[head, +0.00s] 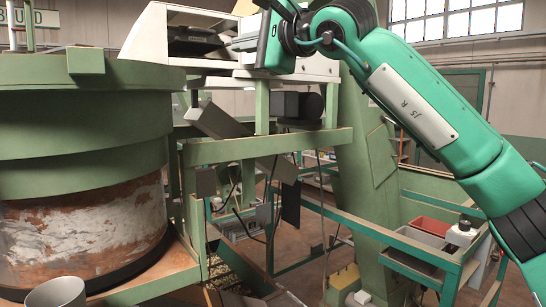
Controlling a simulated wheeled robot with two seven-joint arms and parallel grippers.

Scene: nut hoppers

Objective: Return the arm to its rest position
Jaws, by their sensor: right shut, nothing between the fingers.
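My right arm, green with dark joints, comes in from the right edge and reaches up to the top middle. My right gripper (243,42) is at its far end, in front of the white-framed machine (150,35). It is shut and holds nothing that I can see. Its fingers are small and partly hard to tell from the machine behind them. My left gripper is not in view.
A large green drum (80,110) with a rusty lower body fills the left. A grey round metal vessel (57,292) shows at the bottom left. Green frame rails (350,215) cross the middle. A red bin (432,227) and grey bins sit on a rack at right.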

